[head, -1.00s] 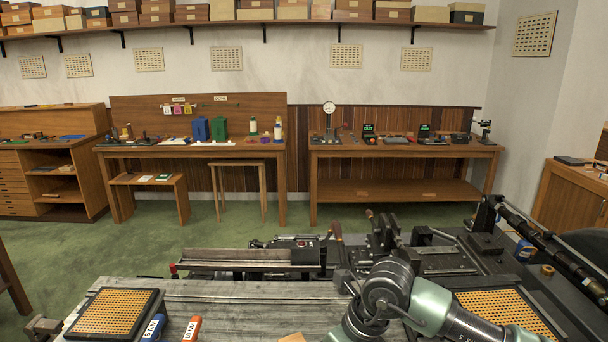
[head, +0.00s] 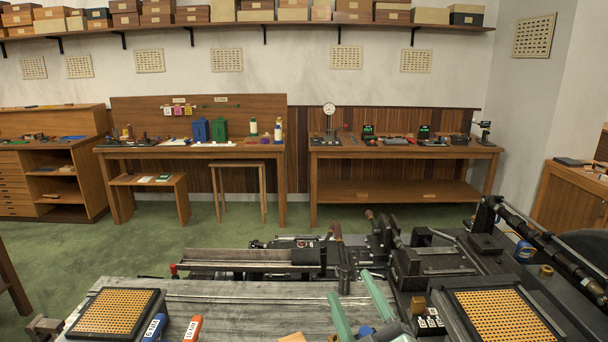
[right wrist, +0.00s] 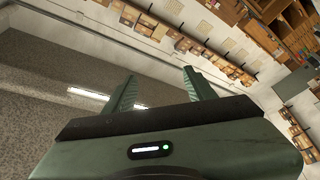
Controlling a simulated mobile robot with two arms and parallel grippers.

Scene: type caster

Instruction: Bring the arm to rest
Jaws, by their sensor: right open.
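My right gripper (head: 348,283) shows at the bottom of the head view, right of the middle. Its two green fingers stand apart with nothing between them, above the grey metal bench top (head: 245,312). In the right wrist view my right gripper (right wrist: 159,74) is also open and empty. Its fingers point towards the upper walls and the shelves with boxes. My left arm and gripper are not in view.
A tray of orange type (head: 112,310) lies at the front left, another tray (head: 503,313) at the right. The black casting machine (head: 410,262) stands just beyond the gripper.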

